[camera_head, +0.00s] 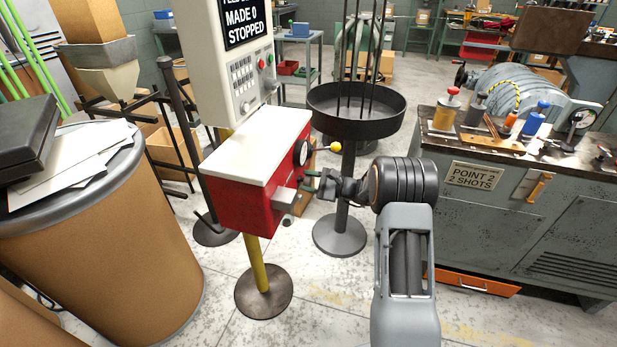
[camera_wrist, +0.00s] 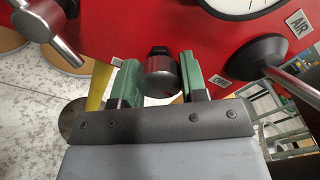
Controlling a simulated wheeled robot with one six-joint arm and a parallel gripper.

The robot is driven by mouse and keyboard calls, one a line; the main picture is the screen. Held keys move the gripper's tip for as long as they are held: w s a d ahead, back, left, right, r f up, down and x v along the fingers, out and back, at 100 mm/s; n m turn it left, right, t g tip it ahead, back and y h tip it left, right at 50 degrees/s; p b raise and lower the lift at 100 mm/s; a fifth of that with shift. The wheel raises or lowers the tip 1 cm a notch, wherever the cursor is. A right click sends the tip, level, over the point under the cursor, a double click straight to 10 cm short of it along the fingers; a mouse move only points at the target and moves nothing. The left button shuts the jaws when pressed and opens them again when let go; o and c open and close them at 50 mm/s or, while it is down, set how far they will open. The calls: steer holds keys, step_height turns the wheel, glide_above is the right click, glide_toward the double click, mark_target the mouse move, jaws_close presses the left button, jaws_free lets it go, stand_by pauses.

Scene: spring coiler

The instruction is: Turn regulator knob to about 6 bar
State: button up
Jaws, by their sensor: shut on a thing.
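The regulator knob (camera_wrist: 161,72) is a small dark grey cylinder on the front of the red box (camera_head: 237,201). My gripper (camera_wrist: 160,84) has its green fingers on both sides of the knob and is shut on it. In the head view my gripper (camera_head: 317,183) reaches the box's right-hand face from the right, and the knob is hard to make out there. The round white pressure gauge (camera_head: 301,152) is on the same face. Only the gauge's lower edge (camera_wrist: 245,8) shows in the wrist view, so its reading cannot be told.
A metal handle (camera_wrist: 55,35) sticks out left of the knob. A black round hub with a rod (camera_wrist: 255,60) is to the right, near AIR and OFF labels. A black round tray stand (camera_head: 355,112) is behind my gripper. A workbench (camera_head: 520,215) stands at right.

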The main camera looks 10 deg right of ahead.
steer(key=shift+m+p, duration=0.35)
steer(key=shift+m, duration=0.25)
steer(key=o, duration=0.9)
steer(key=p+v, duration=0.1)
steer(key=v, duration=1.3)
steer(key=shift+f, duration=0.1)
